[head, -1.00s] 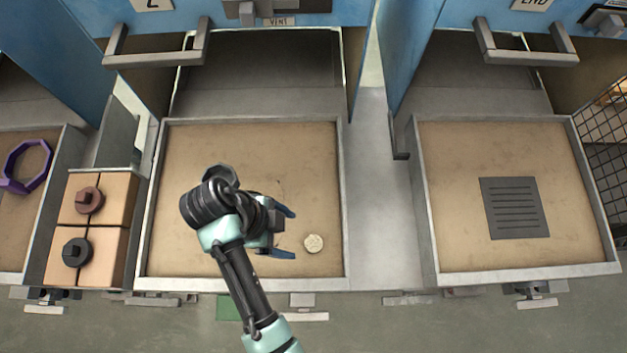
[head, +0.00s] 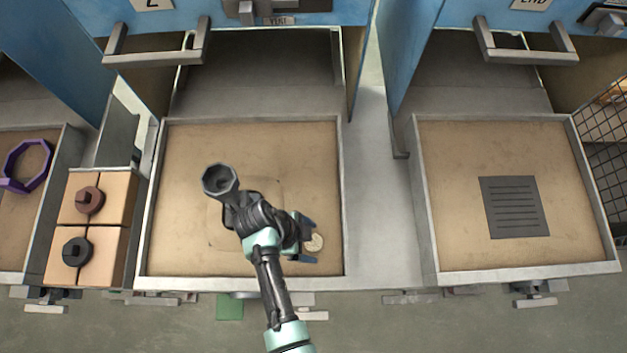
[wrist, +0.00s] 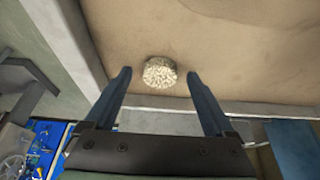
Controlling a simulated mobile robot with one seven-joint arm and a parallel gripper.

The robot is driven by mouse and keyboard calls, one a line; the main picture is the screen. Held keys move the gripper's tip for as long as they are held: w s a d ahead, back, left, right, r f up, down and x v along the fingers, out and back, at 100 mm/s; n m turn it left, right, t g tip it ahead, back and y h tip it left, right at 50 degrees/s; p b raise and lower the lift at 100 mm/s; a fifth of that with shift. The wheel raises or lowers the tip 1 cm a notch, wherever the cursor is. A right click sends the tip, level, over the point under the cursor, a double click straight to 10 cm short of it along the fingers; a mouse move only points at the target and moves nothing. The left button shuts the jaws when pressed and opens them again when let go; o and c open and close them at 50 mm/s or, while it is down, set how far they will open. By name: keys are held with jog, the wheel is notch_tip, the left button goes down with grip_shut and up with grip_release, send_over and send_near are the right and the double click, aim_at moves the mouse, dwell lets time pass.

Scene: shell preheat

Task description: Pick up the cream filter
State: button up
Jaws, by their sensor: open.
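The cream filter (head: 314,243) is a small round speckled disc lying on the tan floor of the middle tray (head: 341,190), near its front right corner. My gripper (head: 310,240) is open, with its blue fingers pointing right and the filter at or between their tips in the head view. In the wrist view the filter (wrist: 160,72) shows whole, centred between the tips of the open fingers (wrist: 158,75). It appears level with the tips or slightly beyond them. I cannot tell the height gap between the fingers and the filter.
The tray's raised metal walls run close to the filter on the right and front. A right tray (head: 432,215) holds a grey slotted plate (head: 514,207). Tan blocks with brown (head: 88,200) and black (head: 76,252) knobs stand left. A purple ring (head: 24,186) lies farther left.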

grip_shut()
dwell(0.4)
jog(key=shift+r, duration=0.1)
